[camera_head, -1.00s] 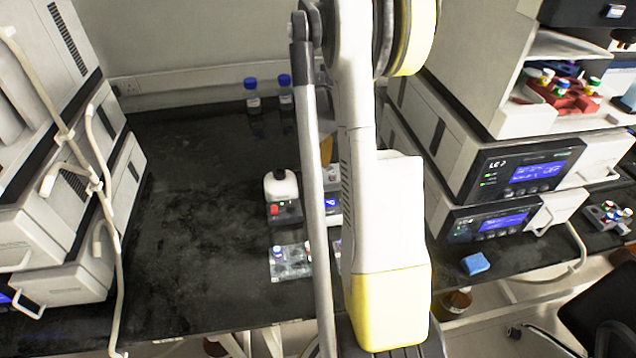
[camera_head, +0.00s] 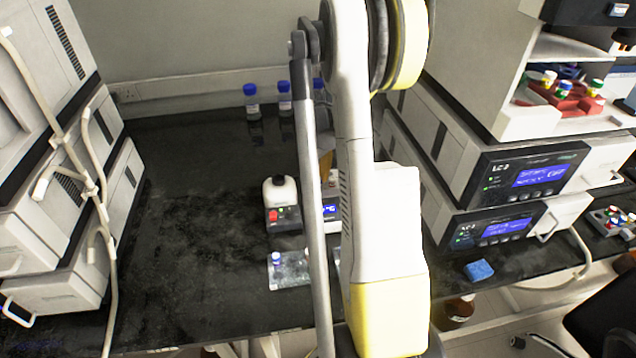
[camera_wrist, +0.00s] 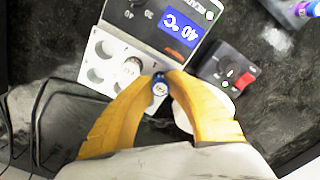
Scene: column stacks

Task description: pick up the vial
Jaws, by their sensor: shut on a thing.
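In the wrist view the vial (camera_wrist: 160,89) shows as a small round blue cap with a pale centre. My gripper (camera_wrist: 161,80) has its yellow fingers closed around it, at the edge of the white block. The vial's body is hidden below the cap, so I cannot tell how far it is above the block. In the head view my arm hides the gripper and this vial.
A clear rack (camera_head: 289,270) lies in front. Blue-capped bottles (camera_head: 252,104) stand behind.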

